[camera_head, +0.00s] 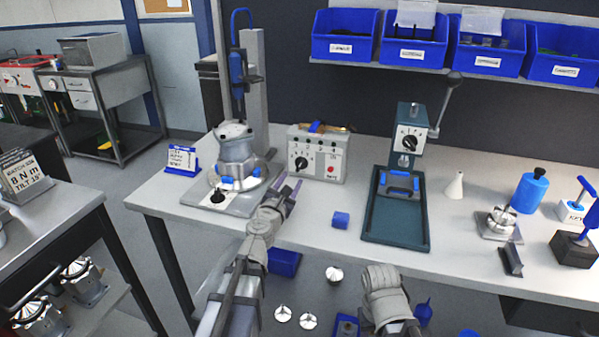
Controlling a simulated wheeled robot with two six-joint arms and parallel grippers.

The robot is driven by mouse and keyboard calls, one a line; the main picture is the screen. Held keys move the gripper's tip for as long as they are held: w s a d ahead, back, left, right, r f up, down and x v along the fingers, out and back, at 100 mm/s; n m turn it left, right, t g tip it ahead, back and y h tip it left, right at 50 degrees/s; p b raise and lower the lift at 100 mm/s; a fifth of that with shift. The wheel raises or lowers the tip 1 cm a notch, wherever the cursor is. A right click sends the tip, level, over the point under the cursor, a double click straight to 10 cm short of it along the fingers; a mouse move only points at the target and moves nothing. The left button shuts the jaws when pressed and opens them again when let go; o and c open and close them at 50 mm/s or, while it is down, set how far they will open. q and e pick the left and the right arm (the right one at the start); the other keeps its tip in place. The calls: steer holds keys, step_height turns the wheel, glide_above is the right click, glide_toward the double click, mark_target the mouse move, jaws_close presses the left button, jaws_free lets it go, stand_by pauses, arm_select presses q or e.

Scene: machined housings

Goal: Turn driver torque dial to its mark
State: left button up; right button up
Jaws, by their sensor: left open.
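A beige control box (318,160) stands at the back of the bench with a black dial (302,163) on its front left, numbers above it and a red button (331,169). I cannot read the dial's exact setting or a mark. A blue driver (237,75) hangs on a grey column to its left. My left gripper (289,187) is open and empty, in front of and below the dial, apart from it in the picture. The right arm (386,297) shows at the bottom; its gripper does not show.
A silver housing (237,155) sits on a fixture left of my left gripper. A green press (407,130) with its own dial stands right. A blue block (341,220) lies between. Blue bins (413,50) hang above.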

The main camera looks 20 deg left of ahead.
mark_target(299, 167)
arm_select(q)
steer(key=shift+w+d, duration=0.15)
steer(key=shift+w, duration=3.75)
steer(key=shift+c, duration=0.3)
jaws_close()
